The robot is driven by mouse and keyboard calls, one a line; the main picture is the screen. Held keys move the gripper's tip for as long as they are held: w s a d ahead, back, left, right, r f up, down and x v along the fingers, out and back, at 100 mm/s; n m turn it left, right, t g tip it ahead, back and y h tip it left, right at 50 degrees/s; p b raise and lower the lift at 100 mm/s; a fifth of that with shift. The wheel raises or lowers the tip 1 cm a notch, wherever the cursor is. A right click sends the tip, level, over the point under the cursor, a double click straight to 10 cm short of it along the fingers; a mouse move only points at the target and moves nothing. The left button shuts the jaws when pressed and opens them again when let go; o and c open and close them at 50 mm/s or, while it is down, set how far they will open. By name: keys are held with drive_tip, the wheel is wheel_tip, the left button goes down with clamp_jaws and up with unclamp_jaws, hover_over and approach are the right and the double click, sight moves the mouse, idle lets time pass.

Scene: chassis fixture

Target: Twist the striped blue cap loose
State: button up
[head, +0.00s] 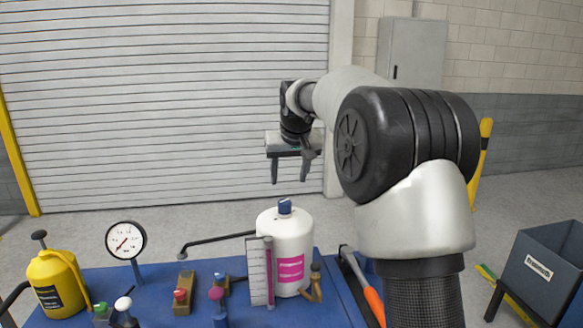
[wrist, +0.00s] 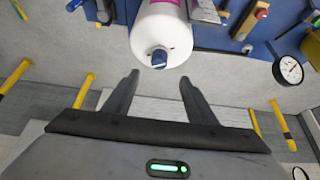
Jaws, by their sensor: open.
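The blue cap (head: 285,206) sits on top of a white bottle (head: 288,232) with a magenta label, upright on the blue bench. The cap also shows in the wrist view (wrist: 159,58), at the end of the bottle (wrist: 162,32); its stripes are hard to make out. My gripper (head: 290,180) hangs above the cap in the head view, open and empty. In the wrist view its two fingers (wrist: 158,76) are spread wide, with the cap ahead of the gap between them. The fingers do not touch the cap.
On the blue bench (head: 150,300) stand a dial gauge (head: 126,240), a yellow pump sprayer (head: 56,280), several coloured knobs and a scale panel (head: 259,270) against the bottle. An orange-handled tool (head: 364,285) lies right of the bottle. A dark bin (head: 545,265) stands at far right.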

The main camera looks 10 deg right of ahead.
sight(288, 202)
drive_tip(key=p+x, duration=0.1)
drive_tip(key=x, duration=1.3)
drive_tip(key=shift+w+f+p, duration=0.15)
drive_tip(key=shift+f+p, duration=0.15)
drive_tip(key=shift+p, duration=0.05)
drive_tip(key=shift+d, duration=0.1)
drive_tip(key=c, duration=1.2)
drive_tip(key=n, duration=0.1)
drive_tip(key=n+y, duration=0.1)
drive_tip(key=shift+d+n, duration=0.3)
drive_tip(key=shift+n, duration=0.1)
drive_tip(key=shift+a+n+y, duration=0.15)
drive_tip(key=shift+n+y, duration=0.35)
drive_tip(key=shift+n, duration=0.1)
drive_tip(key=n, duration=0.1)
drive_tip(key=n+g+y, duration=0.1)
drive_tip(key=shift+w+d+f+n, duration=0.15)
drive_tip(key=shift+d+n, duration=0.1)
drive_tip(key=shift+n, duration=0.15)
drive_tip(key=shift+n+y, duration=0.5)
drive_tip(key=shift+n, duration=0.1)
